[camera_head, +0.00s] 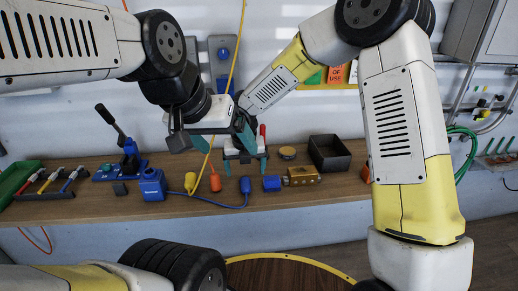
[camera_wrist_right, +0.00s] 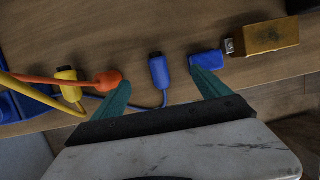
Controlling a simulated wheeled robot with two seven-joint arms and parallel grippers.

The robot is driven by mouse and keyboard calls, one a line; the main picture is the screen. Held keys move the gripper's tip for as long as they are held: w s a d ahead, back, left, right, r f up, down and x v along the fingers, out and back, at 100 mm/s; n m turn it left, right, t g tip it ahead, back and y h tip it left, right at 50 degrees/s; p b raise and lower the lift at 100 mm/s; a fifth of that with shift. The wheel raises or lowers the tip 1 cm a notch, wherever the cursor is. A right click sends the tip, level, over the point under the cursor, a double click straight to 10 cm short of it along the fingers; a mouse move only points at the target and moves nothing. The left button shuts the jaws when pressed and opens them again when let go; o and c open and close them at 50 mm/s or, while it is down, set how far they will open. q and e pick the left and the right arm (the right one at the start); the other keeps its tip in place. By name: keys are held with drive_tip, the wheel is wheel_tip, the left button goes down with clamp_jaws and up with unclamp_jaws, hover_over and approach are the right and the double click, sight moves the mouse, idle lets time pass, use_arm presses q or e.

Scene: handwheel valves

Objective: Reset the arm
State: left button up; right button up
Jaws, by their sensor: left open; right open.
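My left gripper (camera_head: 222,138) hangs in front of the wall over the workbench in the head view, its teal fingers apart and holding nothing I can see. My left arm's wrist partly covers it. My right gripper (camera_head: 245,168) is just below and beyond it, open, with its teal fingers pointing down at the workbench (camera_head: 330,190). In the right wrist view its fingers (camera_wrist_right: 164,95) are apart and empty. A blue plug (camera_wrist_right: 158,72) lies between them in that picture. An orange plug (camera_wrist_right: 108,79) is close to the left finger and a blue connector (camera_wrist_right: 206,62) close to the right finger.
A brass-coloured block (camera_head: 302,175) and an open black box (camera_head: 329,153) stand to the right. A blue device (camera_head: 152,184), a lever tool (camera_head: 122,150) and a green tray (camera_head: 18,180) stand to the left. My two wrists are very close together.

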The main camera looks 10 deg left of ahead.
drive_tip(key=s+d+r+m+t, duration=0.1)
drive_tip(key=s+d+r+m, duration=0.1)
drive_tip(key=d+r+m, duration=0.65)
drive_tip(key=s+d+r+m, duration=0.3)
drive_tip(key=d+r+m, duration=0.4)
drive_tip(key=d+m, duration=0.25)
drive_tip(key=s+d+r+m+t, duration=0.1)
drive_tip(key=s+d+r+m, duration=0.2)
drive_tip(key=m, duration=0.7)
drive_tip(key=s+d+r+m+y, duration=0.1)
drive_tip(key=s+d+r+m, duration=0.2)
drive_tip(key=s+d+m, duration=0.5)
drive_tip(key=s+m, duration=0.2)
drive_tip(key=s, duration=0.2)
drive_tip(key=shift+t, duration=0.4)
